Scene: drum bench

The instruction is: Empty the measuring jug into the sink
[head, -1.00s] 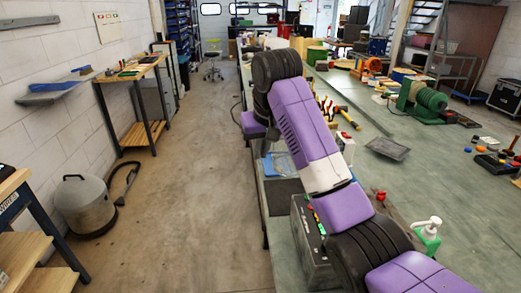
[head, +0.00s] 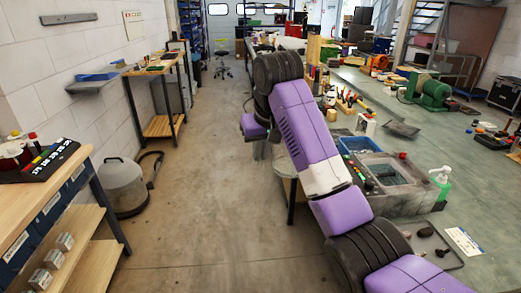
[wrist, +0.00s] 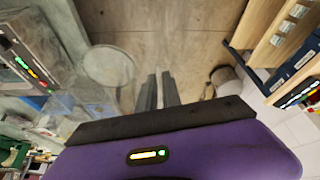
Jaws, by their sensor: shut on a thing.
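My gripper (wrist: 158,92) shows in the wrist view, its two dark fingers close together with a narrow gap. It is shut on what looks like the handle of the clear measuring jug (wrist: 108,68). The jug's pale round outline lies left of the fingers, with the floor showing through; its contents cannot be made out. I cannot tell whether this is the sink.
A green soap bottle (head: 440,180) stands right of the basin, and a blue tray (head: 358,145) lies behind it. A wooden shelf unit (head: 50,212) and a grey vacuum (head: 124,187) stand at the left. The floor (head: 205,170) between is clear.

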